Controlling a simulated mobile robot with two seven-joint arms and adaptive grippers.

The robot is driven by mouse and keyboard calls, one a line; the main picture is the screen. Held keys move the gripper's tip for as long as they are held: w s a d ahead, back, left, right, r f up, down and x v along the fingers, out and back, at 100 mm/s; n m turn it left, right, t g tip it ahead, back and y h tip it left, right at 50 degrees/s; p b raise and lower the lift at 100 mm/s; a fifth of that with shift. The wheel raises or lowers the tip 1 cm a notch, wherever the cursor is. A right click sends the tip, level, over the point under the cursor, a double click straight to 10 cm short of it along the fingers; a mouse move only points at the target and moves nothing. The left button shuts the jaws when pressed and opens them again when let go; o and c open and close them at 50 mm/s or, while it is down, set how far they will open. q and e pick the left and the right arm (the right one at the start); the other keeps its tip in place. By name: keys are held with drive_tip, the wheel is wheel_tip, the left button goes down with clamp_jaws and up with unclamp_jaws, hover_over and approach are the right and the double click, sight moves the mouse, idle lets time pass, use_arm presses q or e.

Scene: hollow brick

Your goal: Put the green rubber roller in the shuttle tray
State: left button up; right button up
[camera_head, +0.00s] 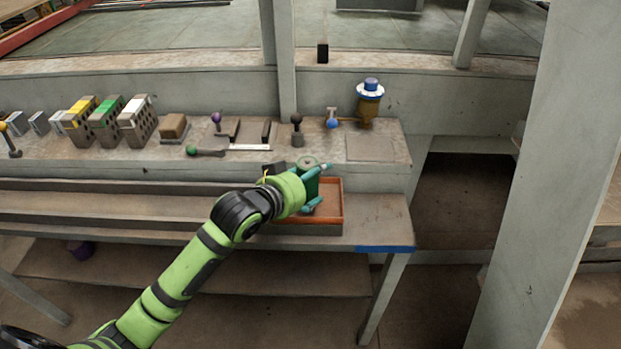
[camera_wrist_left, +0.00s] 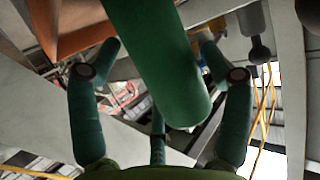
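The green rubber roller (camera_head: 311,187) stands roughly upright at the orange-brown shuttle tray (camera_head: 334,217) in the head view. Its lower end is partly hidden by my gripper, so its contact with the tray floor cannot be seen. My left gripper (camera_head: 319,185) reaches in from the left with its teal fingers on either side of the roller. In the left wrist view the roller (camera_wrist_left: 160,60) lies between the spread fingers (camera_wrist_left: 160,52), with narrow gaps beside the fingertips. The tray also shows in the left wrist view (camera_wrist_left: 75,35). My right gripper is not in view.
Hollow bricks (camera_head: 105,120) and a tan block (camera_head: 173,127) line the upper shelf at left. Knobbed tools (camera_head: 297,130) and a blue-capped brown fixture (camera_head: 369,100) stand behind the tray. The lower ledge right of the tray is clear (camera_head: 375,215).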

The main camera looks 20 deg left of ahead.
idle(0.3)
use_arm(q)
drive_tip(key=shift+s+r, duration=0.1)
drive_tip(key=shift+r, duration=0.1)
drive_tip(key=v, duration=1.2)
